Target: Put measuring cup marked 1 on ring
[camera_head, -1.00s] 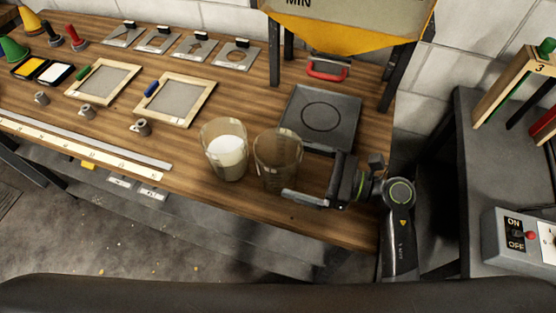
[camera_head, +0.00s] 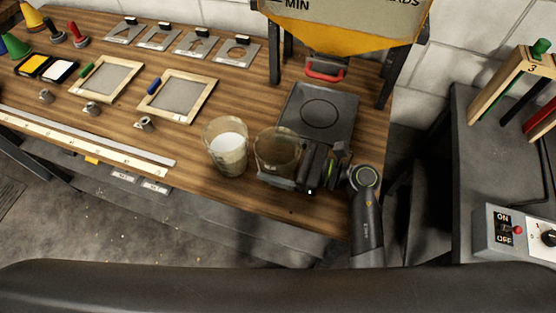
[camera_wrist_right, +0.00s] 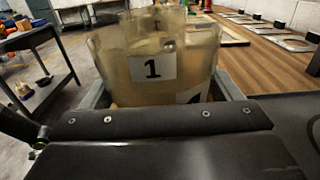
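A clear measuring cup (camera_head: 277,150) stands near the front edge of the wooden bench, and it looks empty. In the right wrist view this cup (camera_wrist_right: 125,72) shows a label with "1"; part of a second label shows lower right. My right gripper (camera_head: 290,180) is low at the cup, its fingers on either side. In the wrist view the gripper (camera_wrist_right: 162,95) looks open around it; contact is unclear. The ring (camera_head: 319,114) is a thin circle on the dark square plate (camera_head: 340,133), behind the cup. My left gripper is not in view.
A second clear cup (camera_head: 226,158) with white contents stands just left of the first. The hopper (camera_head: 345,30) on dark legs rises behind the plate. Framed screens (camera_head: 207,98) and a pale ruler strip (camera_head: 90,143) lie further left.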

